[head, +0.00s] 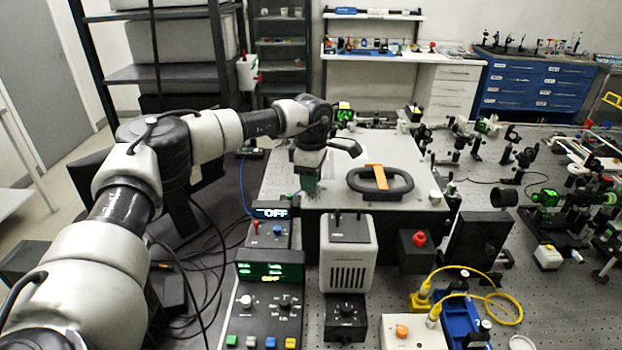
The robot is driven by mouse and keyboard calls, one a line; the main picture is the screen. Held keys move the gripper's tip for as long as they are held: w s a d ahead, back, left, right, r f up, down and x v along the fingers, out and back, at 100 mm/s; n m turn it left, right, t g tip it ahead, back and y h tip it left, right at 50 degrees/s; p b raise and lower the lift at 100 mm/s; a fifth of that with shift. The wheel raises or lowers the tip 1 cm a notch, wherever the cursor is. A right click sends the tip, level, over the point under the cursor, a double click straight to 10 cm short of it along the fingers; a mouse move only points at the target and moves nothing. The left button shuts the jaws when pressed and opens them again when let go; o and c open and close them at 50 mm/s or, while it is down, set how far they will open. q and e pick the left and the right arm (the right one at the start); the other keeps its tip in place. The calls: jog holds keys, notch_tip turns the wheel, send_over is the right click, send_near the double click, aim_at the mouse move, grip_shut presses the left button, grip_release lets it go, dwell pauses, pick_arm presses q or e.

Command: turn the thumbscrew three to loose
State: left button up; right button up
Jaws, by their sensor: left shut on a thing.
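My left gripper (308,188) points down at the left front part of a large light-grey lid (400,150) on a dark box. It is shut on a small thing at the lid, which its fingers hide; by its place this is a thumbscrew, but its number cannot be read. A pale round knob (435,196), like a thumbscrew, stands at the lid's right front corner, away from my gripper. The lid has a black handle (380,187) with an orange strip. Whether any screw is loose cannot be told. My right gripper is not in view.
Optics mounts crowd the right. Yellow cables (505,300) lie at front right. Black cables run at left.

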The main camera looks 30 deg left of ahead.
pick_arm(q)
jog(key=shift+n, duration=0.3)
jog(key=n, duration=0.3)
jog(key=shift+n, duration=0.4)
jog(key=n, duration=0.9)
jog(key=shift+r+n, duration=0.1)
jog(key=shift+n, duration=1.9)
jog(key=o, duration=0.9)
